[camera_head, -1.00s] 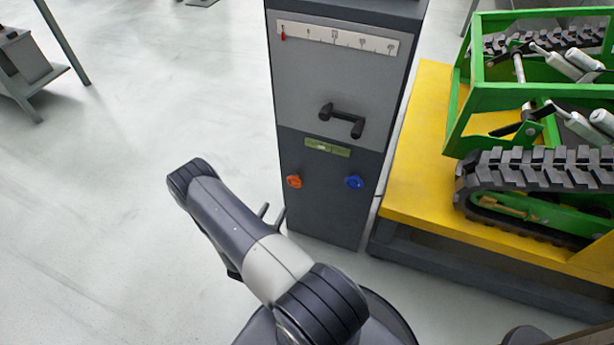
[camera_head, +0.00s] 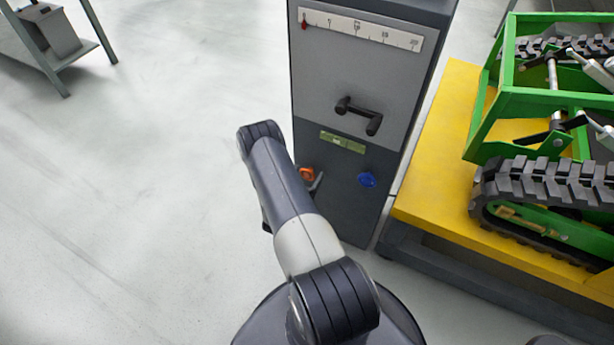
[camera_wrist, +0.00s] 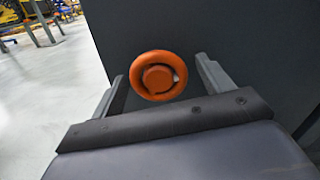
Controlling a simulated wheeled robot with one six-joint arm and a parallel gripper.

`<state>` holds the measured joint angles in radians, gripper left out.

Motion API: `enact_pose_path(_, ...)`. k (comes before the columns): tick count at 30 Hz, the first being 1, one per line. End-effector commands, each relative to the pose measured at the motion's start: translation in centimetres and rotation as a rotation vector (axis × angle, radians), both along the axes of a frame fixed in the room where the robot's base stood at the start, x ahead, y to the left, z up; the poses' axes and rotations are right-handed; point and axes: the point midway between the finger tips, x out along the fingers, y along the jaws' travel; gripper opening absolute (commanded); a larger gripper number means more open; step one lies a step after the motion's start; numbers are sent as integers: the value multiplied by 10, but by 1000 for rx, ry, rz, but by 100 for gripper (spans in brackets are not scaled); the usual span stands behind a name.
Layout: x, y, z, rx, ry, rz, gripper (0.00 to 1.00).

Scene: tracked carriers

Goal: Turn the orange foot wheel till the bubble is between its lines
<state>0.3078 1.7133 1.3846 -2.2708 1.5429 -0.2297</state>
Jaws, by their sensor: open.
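The orange foot wheel (camera_head: 307,173) is on the lower left of the grey cabinet's front. In the wrist view the orange wheel (camera_wrist: 158,76) shows round, with a raised hub and a small pale mark. My gripper (camera_wrist: 160,80) is open, with one finger on each side of the wheel in the picture; I cannot tell whether either touches it. In the head view my gripper (camera_head: 311,183) is partly hidden behind my arm, close to the wheel. The bubble level (camera_head: 342,142) is a yellow-green strip above the wheels. Its bubble and lines are too small to read.
A blue wheel (camera_head: 366,180) is to the right on the same cabinet (camera_head: 345,210). A black crank handle (camera_head: 359,114) and a scale with a red pointer (camera_head: 360,28) are above. A yellow platform (camera_head: 440,150) with a green tracked carrier (camera_head: 540,185) stands at the right.

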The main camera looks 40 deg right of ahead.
Motion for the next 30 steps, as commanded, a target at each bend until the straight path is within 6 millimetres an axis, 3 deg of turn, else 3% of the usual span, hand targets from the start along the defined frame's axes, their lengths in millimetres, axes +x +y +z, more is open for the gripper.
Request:
enact_pose_path(6,0,0,0,0,0,0,74)
enact_pose_path(22,0,0,0,1,0,0,31)
enact_pose_path(30,0,0,-1,12,-26,-1,31)
